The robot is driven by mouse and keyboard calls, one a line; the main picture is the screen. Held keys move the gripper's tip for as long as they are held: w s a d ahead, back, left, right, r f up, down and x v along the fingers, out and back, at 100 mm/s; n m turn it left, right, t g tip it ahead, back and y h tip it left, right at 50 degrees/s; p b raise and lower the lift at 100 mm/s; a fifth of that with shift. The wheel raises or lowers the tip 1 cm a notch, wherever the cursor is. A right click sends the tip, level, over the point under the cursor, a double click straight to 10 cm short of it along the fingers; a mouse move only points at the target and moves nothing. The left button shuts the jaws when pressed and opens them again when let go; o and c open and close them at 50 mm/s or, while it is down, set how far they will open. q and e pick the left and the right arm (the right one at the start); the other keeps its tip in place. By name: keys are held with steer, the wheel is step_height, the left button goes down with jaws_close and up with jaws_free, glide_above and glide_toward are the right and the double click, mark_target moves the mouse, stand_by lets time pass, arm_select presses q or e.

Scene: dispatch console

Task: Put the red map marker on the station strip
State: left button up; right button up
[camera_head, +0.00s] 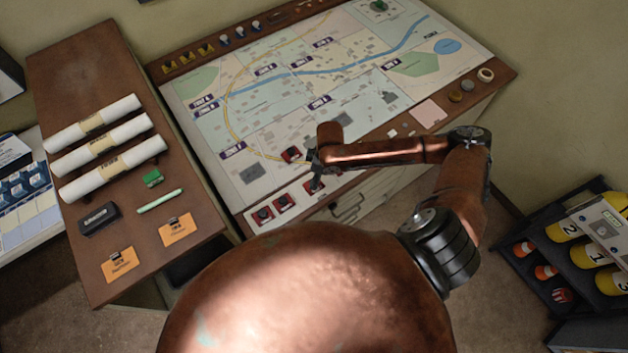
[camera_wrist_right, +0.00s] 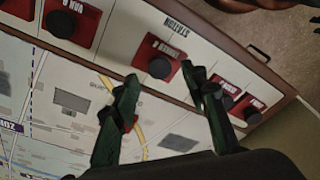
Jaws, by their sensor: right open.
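A red map marker (camera_head: 291,155) with a dark knob sits on the map, just left of my right gripper in the head view. In the right wrist view, a bit of red (camera_wrist_right: 130,123) shows beside one finger, mostly hidden; I cannot tell whether they touch. The pale station strip (camera_head: 298,200) runs along the map's near edge and holds several other red markers, one of them (camera_wrist_right: 160,60) clear in the wrist view. My right gripper (camera_head: 314,163) is open over the map near the strip (camera_wrist_right: 160,95). My left gripper is not in view.
The map board (camera_head: 200,120) has small yellow and white pieces along its far rim. A brown side desk (camera_head: 75,70) on the left holds rolled papers (camera_head: 95,122), a black eraser and orange cards. A dark rack (camera_head: 545,262) with yellow cylinders stands at right.

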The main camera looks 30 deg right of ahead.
mark_target(319, 186)
step_height(319, 186, up, 8)
steer(key=d, duration=0.1)
steer(key=shift+s, duration=0.4)
